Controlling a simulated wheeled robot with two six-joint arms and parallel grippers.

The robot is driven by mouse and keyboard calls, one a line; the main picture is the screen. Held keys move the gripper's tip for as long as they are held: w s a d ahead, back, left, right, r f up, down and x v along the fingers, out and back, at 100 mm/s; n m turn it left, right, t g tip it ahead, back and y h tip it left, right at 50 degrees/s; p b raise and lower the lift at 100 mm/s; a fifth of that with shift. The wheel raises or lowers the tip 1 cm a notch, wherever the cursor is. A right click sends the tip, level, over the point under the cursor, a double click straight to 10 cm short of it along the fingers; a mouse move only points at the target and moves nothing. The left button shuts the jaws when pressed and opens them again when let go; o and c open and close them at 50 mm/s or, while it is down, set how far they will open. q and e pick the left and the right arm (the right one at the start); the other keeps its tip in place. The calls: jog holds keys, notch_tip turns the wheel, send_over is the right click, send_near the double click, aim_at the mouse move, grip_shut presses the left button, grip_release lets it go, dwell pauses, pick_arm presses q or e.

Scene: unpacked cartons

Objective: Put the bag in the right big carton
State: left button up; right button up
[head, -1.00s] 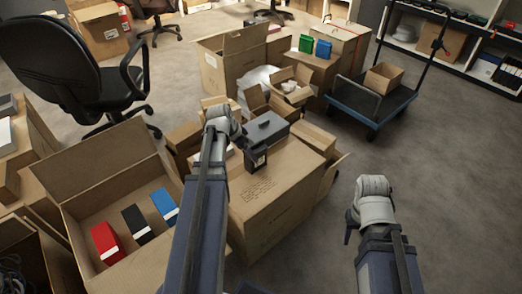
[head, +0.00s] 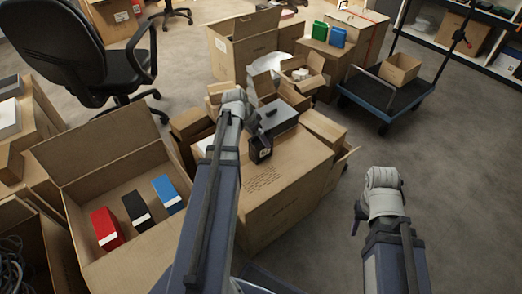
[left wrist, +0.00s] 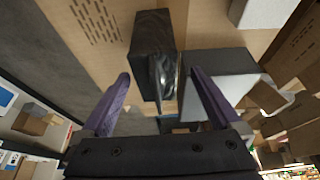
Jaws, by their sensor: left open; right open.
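A small black bag (head: 260,151) with a pale label stands on a large closed carton (head: 278,190), in front of a grey box (head: 276,117). In the left wrist view the bag (left wrist: 152,45) is dark and shiny, just ahead of my fingers. My left gripper (left wrist: 161,76) is open, its two fingers spread to either side of the bag's near end; I see no grip on it. In the head view my left gripper (head: 250,125) is partly hidden. My right gripper (head: 358,214) is open and empty over bare floor. A big open carton (head: 238,65) stands at the back.
At the left, a big open carton (head: 100,150) holds red, black and blue boxes. Smaller open cartons (head: 288,85) crowd behind the grey box. A blue trolley (head: 385,100) with a small carton stands at the back right. The floor (head: 460,170) at the right is clear.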

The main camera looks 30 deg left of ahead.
pick_arm(q)
jog(key=shift+b+x, duration=2.45)
jog(key=shift+x, duration=0.2)
jog(key=shift+s+d+r, duration=0.1)
jog(key=shift+d, duration=0.1)
jog(key=c, duration=1.5)
jog(key=shift+c, duration=0.2)
grip_shut()
notch_tip(320, 180, up, 10)
jog(key=p, duration=1)
